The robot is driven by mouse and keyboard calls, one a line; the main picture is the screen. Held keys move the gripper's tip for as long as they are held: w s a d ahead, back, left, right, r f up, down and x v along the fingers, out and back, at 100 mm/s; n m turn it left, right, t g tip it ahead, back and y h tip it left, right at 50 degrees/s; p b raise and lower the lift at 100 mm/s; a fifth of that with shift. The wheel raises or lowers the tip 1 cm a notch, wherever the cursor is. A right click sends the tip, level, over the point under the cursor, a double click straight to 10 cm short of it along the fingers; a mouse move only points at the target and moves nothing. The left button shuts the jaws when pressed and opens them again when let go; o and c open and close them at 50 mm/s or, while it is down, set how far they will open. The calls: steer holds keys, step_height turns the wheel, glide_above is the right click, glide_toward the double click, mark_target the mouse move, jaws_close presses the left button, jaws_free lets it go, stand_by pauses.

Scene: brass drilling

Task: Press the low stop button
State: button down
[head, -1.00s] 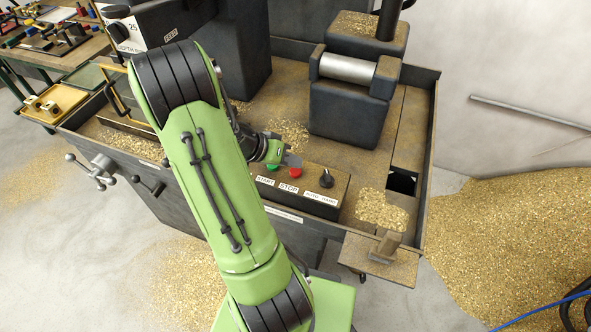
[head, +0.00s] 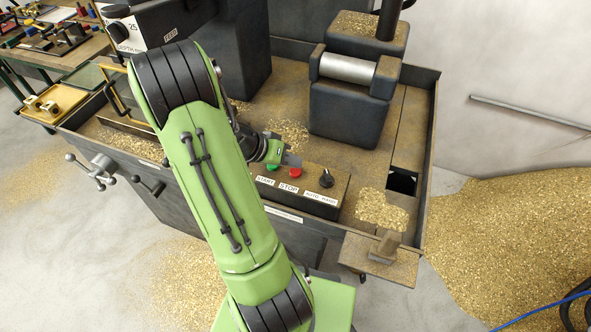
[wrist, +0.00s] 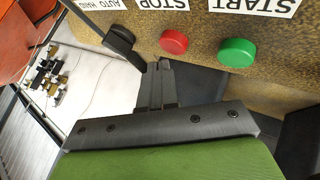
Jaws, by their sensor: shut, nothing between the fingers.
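The red stop button (head: 295,172) sits on the control box above a STOP label, between the green start button (head: 271,168) and a black knob (head: 326,178). My gripper (head: 292,160) is just behind the red button in the head view, its fingers closed and empty. In the wrist view, which is upside down, the red button (wrist: 173,42) lies just beyond the fingertips of my gripper (wrist: 159,66) and slightly to their right. I cannot tell whether they touch. The green button (wrist: 237,52) is farther right.
The control box (head: 318,203) stands on the front of a chip-strewn machine tray (head: 408,120). A dark block with a bright roller (head: 348,68) stands behind it. A pile of brass chips (head: 510,250) covers the floor at right. My arm hides part of the tray.

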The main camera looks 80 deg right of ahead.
mark_target(292, 171)
steer(key=shift+f+b, duration=0.4)
steer(key=shift+b, duration=0.05)
steer(key=shift+f+b, duration=0.5)
stand_by(0.5)
steer(key=shift+r, duration=0.15)
steer(key=shift+r+p, duration=0.65)
steer(key=shift+r, duration=0.15)
step_height(292, 171, up, 5)
steer(key=p, duration=0.3)
steer(key=shift+r+p, duration=0.1)
steer(key=shift+p, duration=0.3)
stand_by(0.4)
